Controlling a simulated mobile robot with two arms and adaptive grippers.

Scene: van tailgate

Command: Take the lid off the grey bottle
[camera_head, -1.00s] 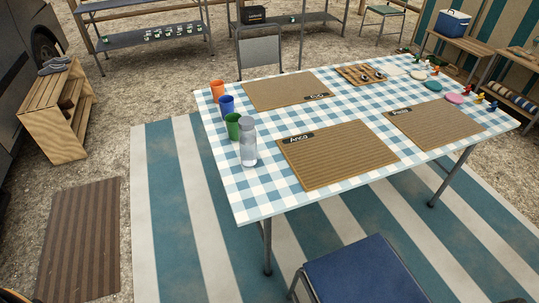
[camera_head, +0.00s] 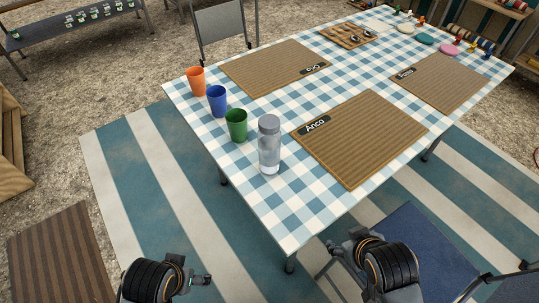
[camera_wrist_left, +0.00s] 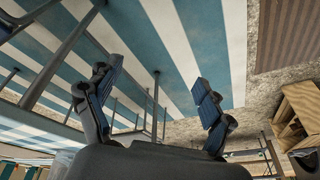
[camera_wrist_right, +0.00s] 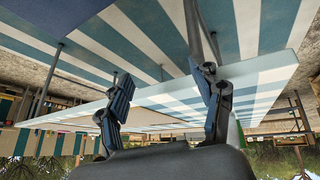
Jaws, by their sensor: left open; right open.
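The grey bottle (camera_head: 269,150) stands upright on the checked table near its front left edge. It has a clear body and a grey lid (camera_head: 269,124), which sits on its top. My right gripper (camera_head: 343,245) is low in front of the table, to the right of the bottle and apart from it; in the right wrist view its fingers (camera_wrist_right: 166,100) are spread and empty. My left gripper (camera_head: 205,281) is at the bottom of the head view, left of the bottle and off the table; in the left wrist view its fingers (camera_wrist_left: 155,95) are wide apart with nothing between them.
Green (camera_head: 236,125), blue (camera_head: 217,101) and orange (camera_head: 196,81) cups stand in a row behind the bottle. A brown placemat (camera_head: 365,135) lies to its right. A blue chair (camera_head: 415,240) stands at the table's front. The striped rug (camera_head: 150,165) is clear at left.

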